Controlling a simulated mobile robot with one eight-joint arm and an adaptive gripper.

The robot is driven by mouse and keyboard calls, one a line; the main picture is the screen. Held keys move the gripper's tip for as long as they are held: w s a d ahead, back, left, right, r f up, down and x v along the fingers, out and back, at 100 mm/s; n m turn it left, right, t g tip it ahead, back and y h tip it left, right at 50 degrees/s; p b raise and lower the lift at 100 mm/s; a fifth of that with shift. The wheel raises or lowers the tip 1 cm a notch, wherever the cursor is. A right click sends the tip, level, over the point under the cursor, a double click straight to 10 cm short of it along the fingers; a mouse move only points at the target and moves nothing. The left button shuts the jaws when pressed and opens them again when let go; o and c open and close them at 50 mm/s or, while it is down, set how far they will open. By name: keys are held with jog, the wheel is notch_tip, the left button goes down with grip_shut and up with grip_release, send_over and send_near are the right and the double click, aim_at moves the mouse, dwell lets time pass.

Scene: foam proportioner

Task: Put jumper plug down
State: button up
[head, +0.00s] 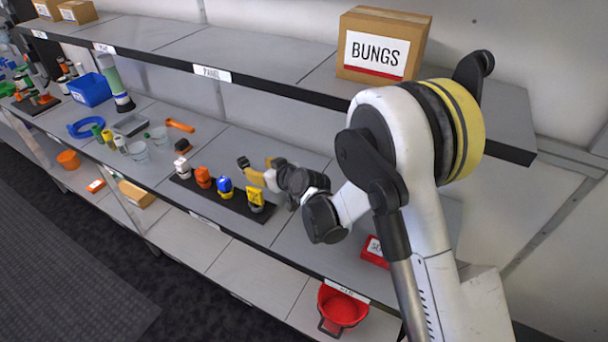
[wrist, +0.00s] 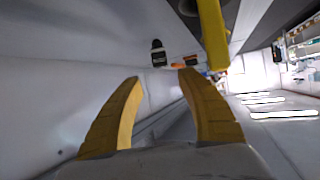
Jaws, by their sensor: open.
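My gripper (head: 259,170) is over the middle shelf, behind the right end of a dark strip (head: 228,207) that bears a row of plugs. Its yellow fingers are apart in the wrist view (wrist: 160,78), with nothing between them. A small black piece (head: 243,162) shows just beyond the fingertips; I cannot tell whether it is the jumper plug or whether it touches the shelf. A yellow part (wrist: 213,35) looms close in the wrist view.
A BUNGS box (head: 378,50) stands on the upper shelf (head: 270,45), whose edge overhangs the back. An orange tool (head: 180,125), clear cups (head: 137,149) and a blue bin (head: 91,89) lie left. A red bin (head: 341,308) is below.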

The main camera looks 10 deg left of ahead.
jog(key=s+d+r+m+h, duration=0.2)
jog(key=s+d+r, duration=0.2)
jog(key=d+r, duration=0.5)
jog(key=s+d+r+m+h, duration=0.2)
jog(key=s+d+r, duration=0.3)
jog(key=d, duration=0.5)
jog(key=s+d+r+m+h, duration=0.2)
jog(key=s+d+r, duration=0.2)
jog(key=s+d, duration=0.4)
jog(key=shift+s+d+g, duration=0.4)
jog(key=shift+d, duration=0.8)
jog(key=shift+o, duration=1)
jog(key=s+d+f+m+g+h, duration=0.1)
jog(key=s+d+f+m+h, duration=0.1)
jog(key=s+d, duration=0.7)
jog(key=s+m+h, duration=0.1)
jog(key=s, duration=0.3)
jog(key=shift+s+d+f, duration=0.25)
